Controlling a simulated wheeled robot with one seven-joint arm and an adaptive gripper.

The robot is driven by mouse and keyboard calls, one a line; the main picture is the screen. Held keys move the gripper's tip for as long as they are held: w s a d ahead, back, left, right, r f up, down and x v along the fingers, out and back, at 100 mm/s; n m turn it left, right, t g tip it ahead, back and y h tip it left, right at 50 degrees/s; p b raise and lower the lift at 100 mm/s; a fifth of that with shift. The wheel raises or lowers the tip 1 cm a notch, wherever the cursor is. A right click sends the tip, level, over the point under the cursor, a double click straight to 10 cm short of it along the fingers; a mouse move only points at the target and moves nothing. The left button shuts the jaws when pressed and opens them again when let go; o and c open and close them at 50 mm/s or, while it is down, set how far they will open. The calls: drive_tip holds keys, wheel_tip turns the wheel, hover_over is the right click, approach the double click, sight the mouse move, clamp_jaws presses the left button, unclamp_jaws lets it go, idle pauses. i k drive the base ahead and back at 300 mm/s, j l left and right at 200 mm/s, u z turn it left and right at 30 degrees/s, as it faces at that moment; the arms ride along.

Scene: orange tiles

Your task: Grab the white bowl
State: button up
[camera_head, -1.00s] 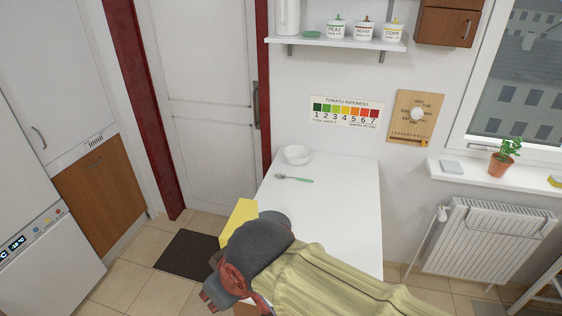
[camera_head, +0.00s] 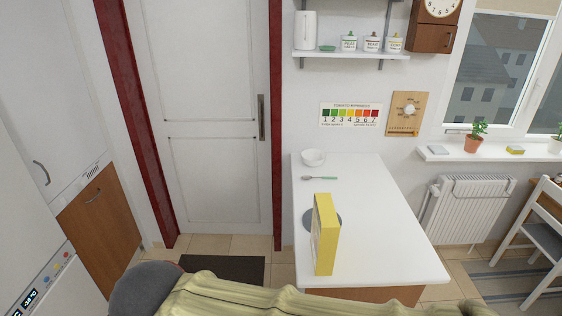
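The white bowl (camera_head: 313,158) stands upright at the far left corner of the white table (camera_head: 385,235), close to the wall. It looks empty. Part of my arm, in a pale yellow-green cover with a grey joint, crosses the bottom of the view. My gripper does not show, so its state and its place relative to the bowl are hidden.
The table's right side is clear. A radiator (camera_head: 468,210) is at right.

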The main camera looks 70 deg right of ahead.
sight(311, 157)
drive_tip(key=i+z, duration=0.3)
drive_tip(key=i+j+z, duration=0.25)
drive_tip(key=i, duration=0.25)
drive_tip(key=i+l+z, duration=0.1)
drive_tip(key=z, duration=0.35)
drive_tip(key=i+z, duration=0.25)
drive_tip(key=z, duration=0.15)
drive_tip(key=i+z, duration=0.15)
drive_tip(key=z, duration=0.3)
drive_tip(key=i+j+z, duration=0.15)
drive_tip(key=z, duration=0.25)
drive_tip(key=i+j+z, duration=0.15)
drive_tip(key=z, duration=0.3)
drive_tip(key=i+j+z, duration=0.2)
drive_tip(key=i+z, duration=0.15)
drive_tip(key=z, duration=0.15)
drive_tip(key=i+j+z, duration=0.3)
drive_tip(key=z, duration=0.15)
drive_tip(key=i+j+z, duration=0.25)
drive_tip(key=j+z, duration=0.25)
drive_tip(key=i+j+z, duration=0.15)
drive_tip(key=j+z, duration=0.2)
drive_tip(key=z, duration=0.15)
drive_tip(key=j, duration=0.3)
drive_tip(key=i+j+z, duration=0.15)
drive_tip(key=j, duration=0.15)
